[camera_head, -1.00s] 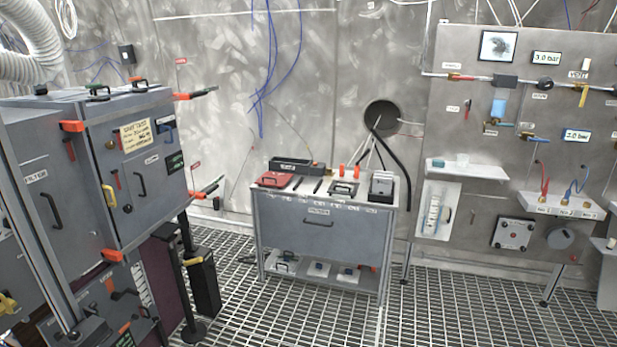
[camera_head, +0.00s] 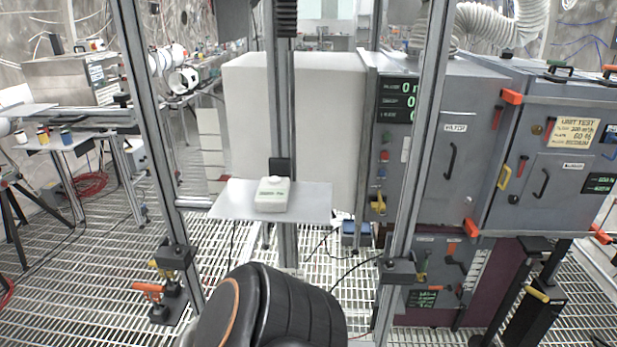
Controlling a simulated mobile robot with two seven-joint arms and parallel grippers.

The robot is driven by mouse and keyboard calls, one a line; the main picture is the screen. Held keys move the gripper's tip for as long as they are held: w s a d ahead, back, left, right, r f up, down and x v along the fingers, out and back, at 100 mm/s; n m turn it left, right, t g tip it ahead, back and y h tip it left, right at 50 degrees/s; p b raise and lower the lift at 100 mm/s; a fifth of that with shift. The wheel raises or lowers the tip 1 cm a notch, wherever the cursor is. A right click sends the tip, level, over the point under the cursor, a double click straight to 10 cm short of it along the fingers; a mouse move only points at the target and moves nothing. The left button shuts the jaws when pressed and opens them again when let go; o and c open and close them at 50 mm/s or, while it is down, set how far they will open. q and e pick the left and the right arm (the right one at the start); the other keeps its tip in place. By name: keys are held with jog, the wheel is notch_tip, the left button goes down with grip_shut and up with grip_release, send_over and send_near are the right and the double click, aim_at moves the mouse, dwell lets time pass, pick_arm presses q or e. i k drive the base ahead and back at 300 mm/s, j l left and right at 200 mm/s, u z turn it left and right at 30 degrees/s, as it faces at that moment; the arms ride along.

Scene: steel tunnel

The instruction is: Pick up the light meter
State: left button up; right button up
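A small cream-white device with a greenish display, which looks like the light meter (camera_head: 272,195), rests on a small pale shelf (camera_head: 315,203). The shelf is fixed to an upright metal post, and the device sits right in front of that post. A black rounded link of my own arm shows at the bottom, below the shelf and apart from the device. Neither of my grippers is in view.
Metal posts (camera_head: 152,150) and (camera_head: 418,150) stand left and right of the shelf. A large white box (camera_head: 330,130) is behind it. Grey cabinets (camera_head: 545,160) stand at the right. A side table (camera_head: 65,142) with small coloured items is at the left, over grating floor.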

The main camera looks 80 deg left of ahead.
aim_at(272, 195)
jog(key=u, duration=1.5)
